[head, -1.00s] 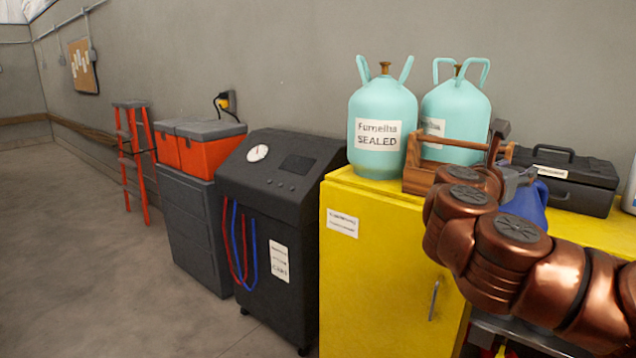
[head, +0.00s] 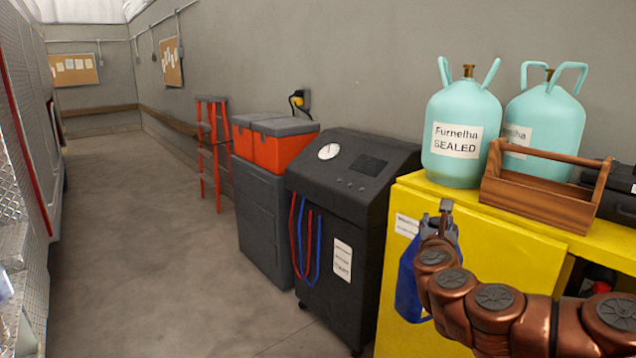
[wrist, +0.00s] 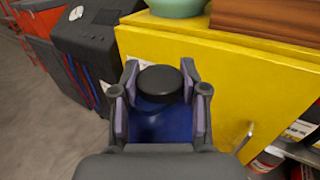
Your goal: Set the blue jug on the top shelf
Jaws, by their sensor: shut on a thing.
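The blue jug (head: 409,287) hangs from my gripper (head: 440,222) in front of the yellow cabinet (head: 480,268). In the wrist view the jug's black cap (wrist: 160,84) sits between the two fingers of my gripper (wrist: 160,88), with the blue body (wrist: 158,122) below it. The gripper is shut on the jug. In the head view my arm hides part of the jug. I cannot make out a top shelf.
Two teal tanks (head: 463,140) and a wooden tool tray (head: 540,199) stand on the cabinet, with a black case (head: 622,205) to the right. A black machine (head: 350,220) with hoses stands left of the cabinet. Open floor (head: 170,250) lies further left.

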